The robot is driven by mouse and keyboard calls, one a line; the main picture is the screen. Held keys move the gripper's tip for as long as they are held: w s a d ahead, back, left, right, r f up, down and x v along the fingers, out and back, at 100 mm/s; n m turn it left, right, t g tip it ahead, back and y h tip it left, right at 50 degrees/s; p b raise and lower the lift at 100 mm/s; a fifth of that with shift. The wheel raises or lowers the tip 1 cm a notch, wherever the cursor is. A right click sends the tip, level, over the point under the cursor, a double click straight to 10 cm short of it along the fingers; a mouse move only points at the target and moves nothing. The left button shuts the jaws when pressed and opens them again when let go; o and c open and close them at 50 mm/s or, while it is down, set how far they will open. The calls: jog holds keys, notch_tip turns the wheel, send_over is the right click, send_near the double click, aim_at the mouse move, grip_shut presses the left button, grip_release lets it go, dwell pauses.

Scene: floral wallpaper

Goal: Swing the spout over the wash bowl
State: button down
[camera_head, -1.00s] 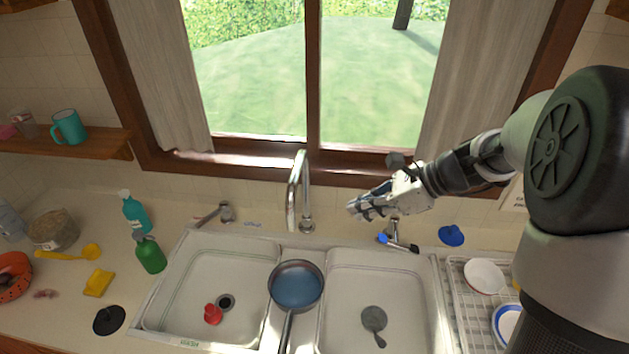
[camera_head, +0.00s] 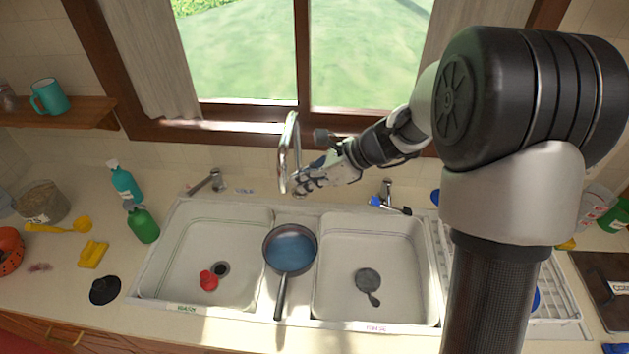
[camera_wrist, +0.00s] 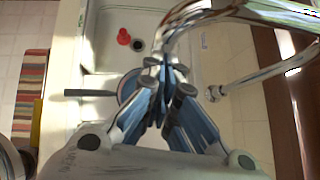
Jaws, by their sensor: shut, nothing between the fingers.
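The chrome spout (camera_head: 287,150) rises behind the middle of the double sink and arches over the divider; it also shows large across the top of the wrist view (camera_wrist: 205,28). My gripper (camera_head: 298,184) is shut and empty, just right of the spout. In the wrist view my closed fingertips (camera_wrist: 165,72) lie close beside the spout; I cannot tell whether they touch it. The left basin (camera_head: 185,265) holds a red item and a drain. The right basin (camera_head: 335,285) holds a dark strainer-like item.
A frying pan (camera_head: 291,250) rests on the sink divider below the spout. Tap levers stand at left (camera_head: 207,183) and right (camera_head: 388,198). Green bottles (camera_head: 142,225) stand left of the sink. A dish rack (camera_head: 560,305) is at right, partly behind my arm. The window sill is close behind.

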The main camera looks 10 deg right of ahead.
jog(key=shift+a, duration=0.15)
jog(key=w+a+m+t+h, duration=0.1)
jog(key=w+a+m+t, duration=0.1)
jog(key=a, duration=0.6)
jog(key=w+a+m+t+h+b, duration=0.1)
jog(key=w+a+m, duration=0.3)
jog(key=a, duration=0.5)
jog(key=shift+w+t+h, duration=0.25)
jog(key=shift+t+h, duration=0.15)
jog(key=shift+r, duration=0.1)
jog(key=shift+d, duration=0.1)
